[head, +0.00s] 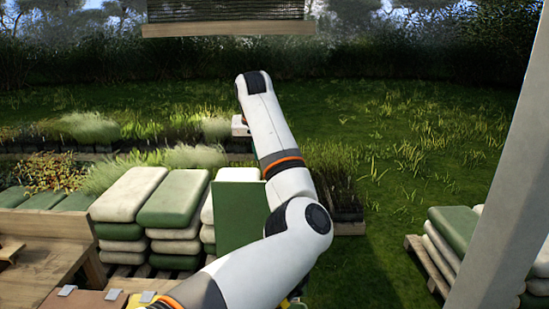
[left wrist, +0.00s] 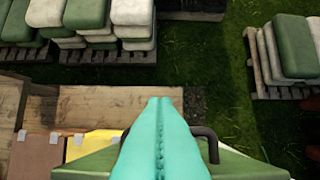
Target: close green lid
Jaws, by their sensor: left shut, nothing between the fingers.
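The green lid (head: 238,215) stands upright in the head view as a flat panel, partly hidden behind my left arm. In the left wrist view, a green surface (left wrist: 245,166) with a dark bar handle (left wrist: 211,143) lies behind and under my fingers. I cannot tell whether it is the lid or its box. My left gripper (left wrist: 159,101) shows in the left wrist view as two teal fingers pressed together with nothing between them. Whether they touch the green surface is unclear. In the head view its fingers are hidden. My right gripper is not in view.
A wooden bench (head: 30,270) stands at the left, with a brown box (left wrist: 38,152) and a yellow box (left wrist: 92,144) near the green surface. Stacked green and white bags (head: 130,195) lie beyond. Another bag stack (head: 455,235) is at the right.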

